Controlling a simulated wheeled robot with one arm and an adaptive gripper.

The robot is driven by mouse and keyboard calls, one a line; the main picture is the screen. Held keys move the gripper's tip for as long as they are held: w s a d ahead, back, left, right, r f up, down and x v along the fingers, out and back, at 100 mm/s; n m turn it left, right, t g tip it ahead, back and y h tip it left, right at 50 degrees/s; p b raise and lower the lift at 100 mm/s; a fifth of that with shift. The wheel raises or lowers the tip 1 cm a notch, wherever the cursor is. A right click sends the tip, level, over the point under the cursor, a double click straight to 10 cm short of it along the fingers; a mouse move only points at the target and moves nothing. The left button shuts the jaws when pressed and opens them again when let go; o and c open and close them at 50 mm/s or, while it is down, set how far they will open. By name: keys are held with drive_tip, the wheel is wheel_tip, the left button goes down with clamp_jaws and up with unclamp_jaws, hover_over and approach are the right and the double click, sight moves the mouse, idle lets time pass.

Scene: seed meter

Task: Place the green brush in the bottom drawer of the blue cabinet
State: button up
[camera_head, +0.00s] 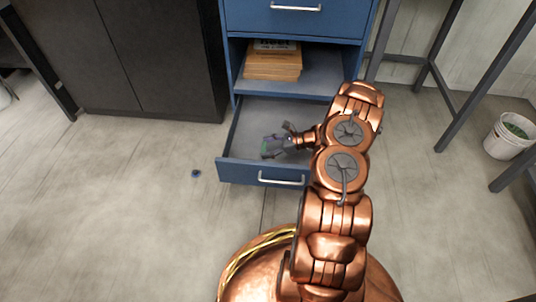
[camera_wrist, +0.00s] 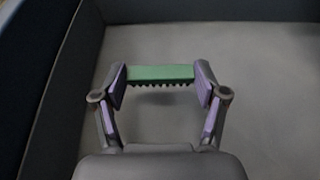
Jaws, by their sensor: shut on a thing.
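The blue cabinet (camera_head: 229,68) stands at the top middle of the head view. Its bottom drawer (camera_head: 232,172) is pulled open, with a silver handle on its front. My gripper (camera_head: 268,148) is over the inside of this drawer. In the wrist view, my gripper (camera_wrist: 160,80) is shut on the green brush (camera_wrist: 160,73), with one finger pad at each end of it. Dark bristles show along the brush's near edge. The grey drawer floor lies beyond and below the brush. I cannot tell whether the brush touches that floor. In the head view the brush is mostly hidden by the fingers.
Above the drawer, an open shelf holds a brown stack (camera_head: 272,63). A black cabinet (camera_head: 165,60) stands at left. A small blue thing (camera_head: 195,173) lies on the floor left of the drawer. A white bucket (camera_head: 508,137) and dark metal legs (camera_head: 430,50) are at right.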

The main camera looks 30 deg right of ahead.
drive_tip(key=shift+f+b, duration=0.65)
drive_tip(key=shift+f, duration=1)
drive_tip(key=shift+f, duration=0.1)
drive_tip(key=o, duration=0.9)
drive_tip(key=shift+o, duration=0.2)
